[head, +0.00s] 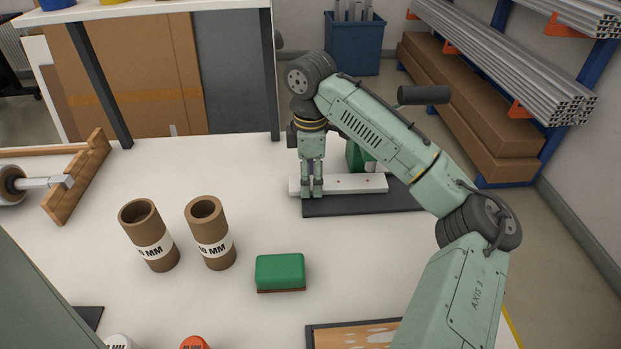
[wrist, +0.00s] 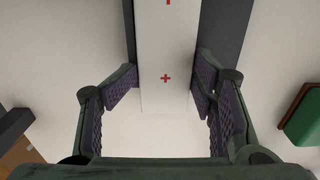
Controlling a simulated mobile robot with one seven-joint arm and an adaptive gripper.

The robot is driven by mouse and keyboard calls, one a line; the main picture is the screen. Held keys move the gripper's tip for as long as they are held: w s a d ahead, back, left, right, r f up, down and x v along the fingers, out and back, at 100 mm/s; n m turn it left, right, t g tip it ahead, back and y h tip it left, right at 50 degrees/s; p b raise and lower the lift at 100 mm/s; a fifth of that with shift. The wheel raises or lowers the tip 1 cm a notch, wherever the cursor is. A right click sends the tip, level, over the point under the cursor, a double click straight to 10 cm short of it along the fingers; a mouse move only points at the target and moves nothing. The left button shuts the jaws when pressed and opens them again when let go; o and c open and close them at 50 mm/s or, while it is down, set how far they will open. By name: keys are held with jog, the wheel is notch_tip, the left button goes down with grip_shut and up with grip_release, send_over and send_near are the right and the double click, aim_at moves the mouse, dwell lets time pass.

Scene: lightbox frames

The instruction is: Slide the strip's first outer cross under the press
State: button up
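The strip (head: 345,184) is a long white bar lying left to right on a dark base plate (head: 345,207). Its left end overhangs the plate a little. In the wrist view the strip (wrist: 167,45) runs away from me, with one red cross near its close end and another at the top edge. A green upright part (head: 355,154), apparently the press, stands behind the strip, mostly hidden by my arm. My gripper (head: 312,191) points down at the strip's left end. In the wrist view its fingertips (wrist: 166,80) meet both long sides of the strip around the nearer cross.
Two cardboard tubes (head: 149,236) (head: 211,233) and a green block (head: 280,271) stand left and front of the strip. A wooden frame (head: 80,180) is at far left. A dark-edged tray (head: 350,335) lies at the front. White table is bare left of the strip.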

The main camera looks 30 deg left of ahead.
jog(key=shift+o, duration=1.2)
jog(key=shift+r, duration=0.1)
jog(key=shift+s, duration=0.15)
notch_tip(320, 180, up, 8)
jog(key=shift+r, duration=0.15)
jog(key=shift+d, duration=0.15)
